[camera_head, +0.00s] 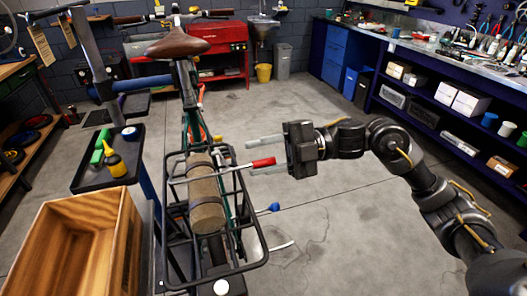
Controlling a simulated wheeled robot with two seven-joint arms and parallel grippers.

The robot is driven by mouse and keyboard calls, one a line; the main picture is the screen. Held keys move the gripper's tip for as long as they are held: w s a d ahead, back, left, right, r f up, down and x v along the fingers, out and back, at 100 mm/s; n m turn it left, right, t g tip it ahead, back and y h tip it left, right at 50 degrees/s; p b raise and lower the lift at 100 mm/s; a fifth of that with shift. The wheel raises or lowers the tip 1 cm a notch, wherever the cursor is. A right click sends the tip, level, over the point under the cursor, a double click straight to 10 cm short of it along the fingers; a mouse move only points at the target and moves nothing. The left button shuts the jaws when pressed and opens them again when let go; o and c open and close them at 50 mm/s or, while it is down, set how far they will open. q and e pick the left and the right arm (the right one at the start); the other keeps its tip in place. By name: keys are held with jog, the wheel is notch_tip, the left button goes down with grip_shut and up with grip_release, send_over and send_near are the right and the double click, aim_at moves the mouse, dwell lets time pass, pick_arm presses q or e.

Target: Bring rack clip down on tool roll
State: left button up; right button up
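The tool roll (205,196) is a tan-brown cylinder lying lengthwise on the black rear rack (259,238) of the bike. The rack clip is a thin metal bar (222,170) that runs across above the roll, with a red tip (263,162) sticking out to the right. My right gripper (256,156) comes in from the right with its two grey fingers apart. In the picture the red tip lies between the fingers, close to the lower one; I cannot tell whether they touch. My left gripper is not in view.
A wooden crate (118,236) stands at front left. The bike saddle (177,45) and stand rise behind the rack. The floor (335,215) right of the rack is mostly clear.

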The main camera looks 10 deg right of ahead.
notch_tip(320, 180, up, 4)
jog(key=shift+f+p, duration=0.1)
jog(key=shift+p, duration=1.15)
pick_arm(q)
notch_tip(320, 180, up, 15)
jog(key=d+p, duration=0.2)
jog(key=p, duration=1)
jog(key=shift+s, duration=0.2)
pick_arm(e)
jog(key=s+a+r, duration=0.3)
jog(key=s+r, duration=0.5)
jog(key=s, duration=0.5)
jog(key=shift+s+r, duration=0.4)
